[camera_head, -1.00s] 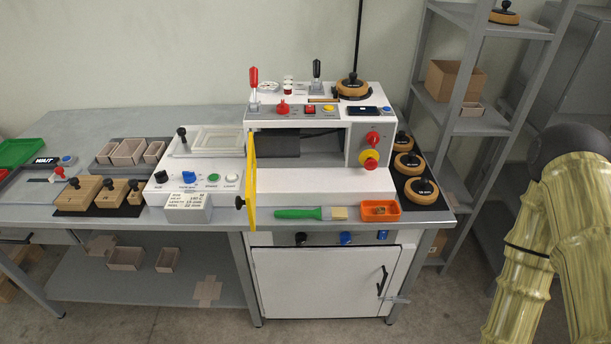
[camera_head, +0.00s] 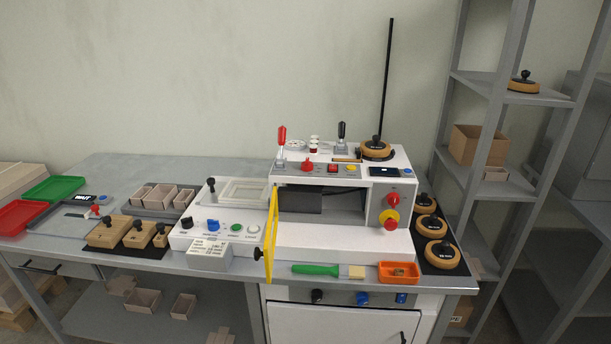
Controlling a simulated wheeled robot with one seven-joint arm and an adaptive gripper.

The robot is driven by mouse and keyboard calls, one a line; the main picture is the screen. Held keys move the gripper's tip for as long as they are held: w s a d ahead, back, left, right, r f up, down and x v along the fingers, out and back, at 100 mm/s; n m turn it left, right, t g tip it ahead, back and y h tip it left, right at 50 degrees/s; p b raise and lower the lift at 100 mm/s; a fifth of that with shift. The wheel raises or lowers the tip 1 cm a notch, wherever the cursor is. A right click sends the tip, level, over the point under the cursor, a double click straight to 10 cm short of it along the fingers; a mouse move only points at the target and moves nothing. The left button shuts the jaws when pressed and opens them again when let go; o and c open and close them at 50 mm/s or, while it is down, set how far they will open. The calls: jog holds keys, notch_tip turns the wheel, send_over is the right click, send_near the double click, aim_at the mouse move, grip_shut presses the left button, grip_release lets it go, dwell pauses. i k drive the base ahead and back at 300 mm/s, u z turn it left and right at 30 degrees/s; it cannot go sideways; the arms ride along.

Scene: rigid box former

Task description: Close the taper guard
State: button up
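The taper guard appears to be the yellow frame (camera_head: 272,240) on the front left of the white machine (camera_head: 345,238). It is seen nearly edge-on and stands out toward the front, swung away from the machine's opening. A black knob (camera_head: 258,254) sits on its left side near the lower end. The opening behind it, with a dark grey roller or block (camera_head: 300,199) inside, is uncovered. My gripper is not in view, and no part of my arm shows now.
A green-handled brush (camera_head: 318,270) and an orange tray (camera_head: 398,272) lie on the bench front. A white label block (camera_head: 209,254) stands left of the guard. Wooden blocks (camera_head: 107,232) sit further left. A grey shelf rack (camera_head: 478,150) stands right. A tall black rod rises behind the machine.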

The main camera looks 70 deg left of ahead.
aim_at(269, 252)
jog(key=k, duration=1.3)
jog(key=u, duration=1.7)
jog(key=i, duration=1)
jog(key=z, duration=1.1)
jog(key=k, duration=0.35)
jog(key=u, duration=0.95)
